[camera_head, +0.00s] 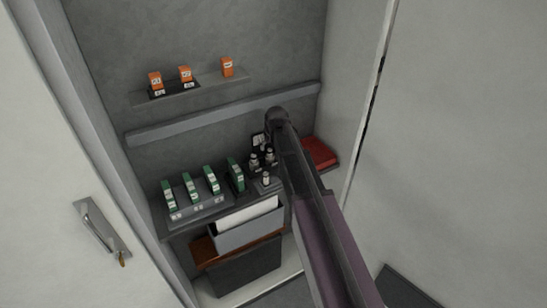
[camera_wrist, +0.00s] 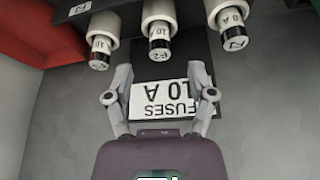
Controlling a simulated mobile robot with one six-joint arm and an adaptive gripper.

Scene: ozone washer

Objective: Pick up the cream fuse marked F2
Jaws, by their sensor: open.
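In the wrist view three cream fuses with black ends stand in a row on a dark holder (camera_wrist: 188,84), seen upside down. The middle fuse (camera_wrist: 161,30) appears to bear the mark F2 on its black end. My gripper (camera_wrist: 160,72) is open and empty. Its two fingertips are apart, one to each side of the middle fuse's end and slightly lower in the picture. A white label (camera_wrist: 160,100) reading FUSES 10 A shows between the fingers. In the head view the small pale fuses (camera_head: 266,179) stand beside my arm; their marks are too small to read there.
A left fuse (camera_wrist: 101,30) and a right fuse (camera_wrist: 231,18) flank the middle one closely. In the head view, green modules (camera_head: 212,180) stand left of the fuses, a red box (camera_head: 318,153) lies right, and orange parts (camera_head: 186,74) sit on an upper shelf. Cabinet walls enclose the sides.

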